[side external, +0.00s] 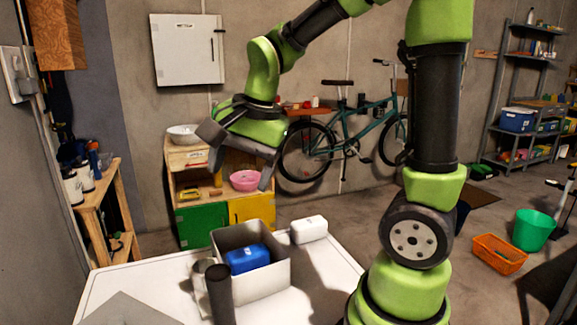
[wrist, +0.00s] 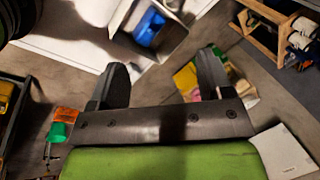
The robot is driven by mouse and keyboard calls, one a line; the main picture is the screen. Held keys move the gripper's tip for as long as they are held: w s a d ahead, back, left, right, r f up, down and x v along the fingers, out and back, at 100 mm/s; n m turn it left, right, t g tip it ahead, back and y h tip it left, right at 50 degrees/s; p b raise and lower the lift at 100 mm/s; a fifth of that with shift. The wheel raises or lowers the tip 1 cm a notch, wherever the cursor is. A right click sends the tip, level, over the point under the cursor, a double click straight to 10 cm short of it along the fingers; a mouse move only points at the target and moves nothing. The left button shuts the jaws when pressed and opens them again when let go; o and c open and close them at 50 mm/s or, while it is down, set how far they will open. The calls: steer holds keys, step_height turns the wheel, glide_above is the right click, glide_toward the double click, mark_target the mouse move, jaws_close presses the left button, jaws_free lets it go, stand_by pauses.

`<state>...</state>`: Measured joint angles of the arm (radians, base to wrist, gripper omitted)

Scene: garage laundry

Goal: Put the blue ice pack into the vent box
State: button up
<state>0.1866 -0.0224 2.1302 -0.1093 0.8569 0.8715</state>
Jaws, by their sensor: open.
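The blue ice pack (side external: 248,259) lies inside a pale grey open-topped box (side external: 275,277) on the white table; I take this as the vent box. In the wrist view the ice pack (wrist: 149,28) shows inside the box (wrist: 172,49), beyond my fingers. The pack's underside is hidden, so I cannot tell if it rests flat on the box floor. My gripper (side external: 238,172) is raised well above the table and apart from the box. Its two fingers are spread with nothing between them, as the wrist view also shows (wrist: 164,62).
A white block-like container (side external: 309,229) stands at the box's right. A dark upright cylinder (side external: 219,293) stands in front of the box. The white table (side external: 325,270) is bare at right. A cabinet with a pink bowl (side external: 245,180) stands behind.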

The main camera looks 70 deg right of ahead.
steer(key=s+a+r+n+t+y, duration=0.1)
steer(key=s+a+r+n, duration=0.1)
steer(key=s+n, duration=0.3)
steer(key=s+a+r+n+t, duration=0.2)
steer(key=s+a+n, duration=0.2)
steer(key=s+n, duration=0.2)
steer(key=shift+r+n+t+y, duration=0.2)
steer(key=shift+n+t+y, duration=0.1)
steer(key=shift+y, duration=0.1)
